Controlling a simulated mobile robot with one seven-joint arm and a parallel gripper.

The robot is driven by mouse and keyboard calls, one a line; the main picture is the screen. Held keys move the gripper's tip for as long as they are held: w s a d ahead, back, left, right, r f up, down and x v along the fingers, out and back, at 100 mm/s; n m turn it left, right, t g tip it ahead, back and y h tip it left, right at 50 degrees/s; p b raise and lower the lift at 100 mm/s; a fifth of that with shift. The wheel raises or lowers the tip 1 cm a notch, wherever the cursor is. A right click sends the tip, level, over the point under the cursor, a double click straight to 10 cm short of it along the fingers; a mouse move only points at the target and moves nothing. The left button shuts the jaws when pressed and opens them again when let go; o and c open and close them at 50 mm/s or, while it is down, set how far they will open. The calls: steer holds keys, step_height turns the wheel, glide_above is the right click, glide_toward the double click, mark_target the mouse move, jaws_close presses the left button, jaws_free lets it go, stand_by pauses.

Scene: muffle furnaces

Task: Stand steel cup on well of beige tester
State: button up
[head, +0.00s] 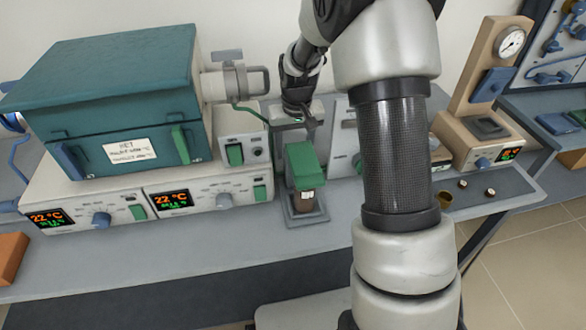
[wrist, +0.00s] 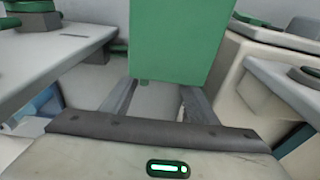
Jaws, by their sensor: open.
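The beige tester (head: 480,140) stands at the right of the bench, with a round gauge on its upright. Its well (head: 488,127) is a dark square seat on top of the base, and nothing shows standing in it. I cannot make out a clearly steel cup; my arm hides part of the bench. My gripper (head: 299,122) is open over the back middle of the bench, above and behind a small green-headed device (head: 300,165). In the wrist view a green block (wrist: 180,40) fills the space beyond the open fingers (wrist: 157,100); nothing is seen gripped.
A teal furnace (head: 110,95) on a white control base (head: 150,205) takes up the left. A brown jar (head: 304,204) sits in the green-headed device. A brass-coloured cup (head: 446,199) and two small pieces (head: 490,191) lie near the right front edge. The front middle of the bench is clear.

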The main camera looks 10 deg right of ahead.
steer(key=f, duration=0.1)
steer(key=f+b, duration=0.1)
steer(key=f, duration=0.1)
steer(key=w+f, duration=0.1)
steer(key=f, duration=0.1)
steer(key=shift+f, duration=0.15)
steer(key=c, duration=1.3)
